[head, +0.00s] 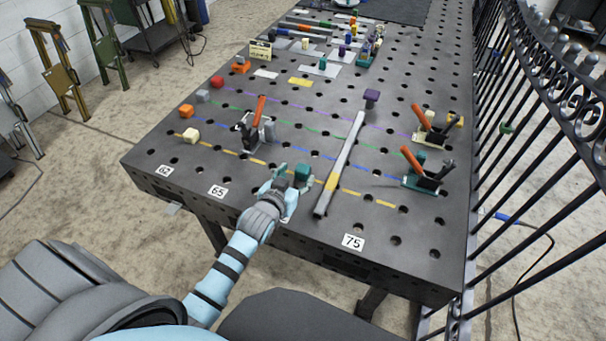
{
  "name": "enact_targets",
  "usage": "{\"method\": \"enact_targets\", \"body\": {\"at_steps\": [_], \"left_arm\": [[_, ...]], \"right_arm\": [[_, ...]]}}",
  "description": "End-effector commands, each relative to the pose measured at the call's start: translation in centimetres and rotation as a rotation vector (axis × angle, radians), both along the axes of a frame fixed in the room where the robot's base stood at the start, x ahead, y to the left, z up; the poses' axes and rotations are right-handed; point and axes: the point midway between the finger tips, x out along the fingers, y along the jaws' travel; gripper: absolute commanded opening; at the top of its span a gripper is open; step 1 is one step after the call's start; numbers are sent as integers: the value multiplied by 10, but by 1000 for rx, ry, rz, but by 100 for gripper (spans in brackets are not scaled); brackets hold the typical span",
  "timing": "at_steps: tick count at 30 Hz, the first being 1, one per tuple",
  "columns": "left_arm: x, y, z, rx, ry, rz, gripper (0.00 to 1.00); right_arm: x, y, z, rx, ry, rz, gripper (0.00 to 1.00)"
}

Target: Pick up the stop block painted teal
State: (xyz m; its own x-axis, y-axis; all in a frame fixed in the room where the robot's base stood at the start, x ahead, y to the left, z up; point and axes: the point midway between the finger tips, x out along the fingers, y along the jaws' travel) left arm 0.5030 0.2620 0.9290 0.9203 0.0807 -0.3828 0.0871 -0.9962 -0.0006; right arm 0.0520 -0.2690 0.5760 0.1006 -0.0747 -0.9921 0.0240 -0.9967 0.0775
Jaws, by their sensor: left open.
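The teal stop block (302,173) stands on the dark perforated table (215,240), near its front edge and just left of a long grey bar. My left gripper (287,187) is open, low over the table, with its fingertips close to the block on its near left side. I cannot tell whether the fingers touch the block or reach around it. My right gripper is not in view.
The grey bar (340,165) lies close to the block's right. Toggle clamps with orange handles stand left (262,108) and right (410,158). A purple block (372,96) and cream block (192,135) stand apart. An iron gate (545,85) lines the right side.

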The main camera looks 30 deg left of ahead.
Motion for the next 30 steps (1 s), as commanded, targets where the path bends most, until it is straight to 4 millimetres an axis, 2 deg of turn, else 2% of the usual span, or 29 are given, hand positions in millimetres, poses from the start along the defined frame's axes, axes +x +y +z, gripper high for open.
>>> {"method": "enact_targets", "body": {"at_steps": [5, 11, 18, 28, 30], "left_arm": [[18, 3, -12, -1, 1, 0, 57], [49, 8, -30, -1, 0, 0, 57], [53, 8, -30, 0, 0, -1, 57], [53, 8, -29, 0, 0, -1, 4], [53, 8, -29, 0, -2, -1, 0]], "right_arm": [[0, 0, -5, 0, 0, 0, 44], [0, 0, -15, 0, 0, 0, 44], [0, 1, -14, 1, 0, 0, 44], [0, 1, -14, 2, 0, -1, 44], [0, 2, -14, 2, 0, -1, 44]]}}
